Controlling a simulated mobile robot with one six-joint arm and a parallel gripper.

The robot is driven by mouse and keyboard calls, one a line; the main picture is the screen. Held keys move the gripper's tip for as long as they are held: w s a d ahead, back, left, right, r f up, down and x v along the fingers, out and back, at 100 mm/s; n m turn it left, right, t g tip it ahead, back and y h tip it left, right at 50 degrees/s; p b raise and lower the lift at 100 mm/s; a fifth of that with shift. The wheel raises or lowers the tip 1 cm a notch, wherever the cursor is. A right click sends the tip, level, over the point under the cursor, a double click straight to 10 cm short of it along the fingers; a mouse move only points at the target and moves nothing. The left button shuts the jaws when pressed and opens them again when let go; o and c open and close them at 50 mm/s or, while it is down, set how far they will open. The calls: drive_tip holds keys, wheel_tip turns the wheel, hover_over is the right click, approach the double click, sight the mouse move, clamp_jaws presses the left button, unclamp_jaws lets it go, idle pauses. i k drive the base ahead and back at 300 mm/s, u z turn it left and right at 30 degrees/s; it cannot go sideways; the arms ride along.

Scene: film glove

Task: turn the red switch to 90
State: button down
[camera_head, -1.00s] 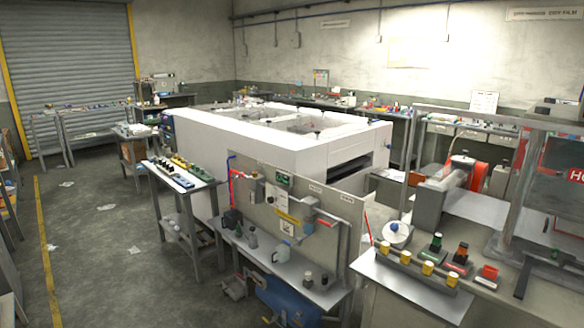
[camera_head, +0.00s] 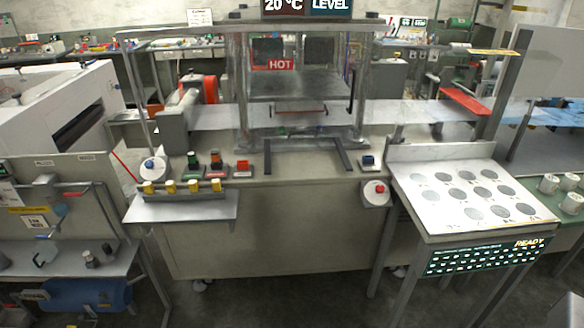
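Several red controls show on the front of the grey machine bench. A small block with a red top (camera_head: 243,166) stands at the right end of a row. Left of it is a block with an orange-red top (camera_head: 215,158). A round pale unit with a red knob (camera_head: 379,189) is mounted lower, on the right part of the front edge. I cannot tell which of these is the red switch, and no angle marking is readable. My gripper is not in view.
Yellow-topped knobs (camera_head: 194,186) line the front left shelf. A clear enclosure with a HOT sign (camera_head: 281,64) stands behind. A table with dark discs (camera_head: 485,234) and a READY display is at right. Open floor (camera_head: 270,300) lies in front.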

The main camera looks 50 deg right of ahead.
sight(380, 189)
drive_tip(key=u, duration=0.9)
drive_tip(key=k, duration=0.15)
drive_tip(key=z, duration=3.15)
drive_tip(key=i, duration=0.6)
drive_tip(key=z, duration=0.1)
drive_tip(key=k, duration=0.45)
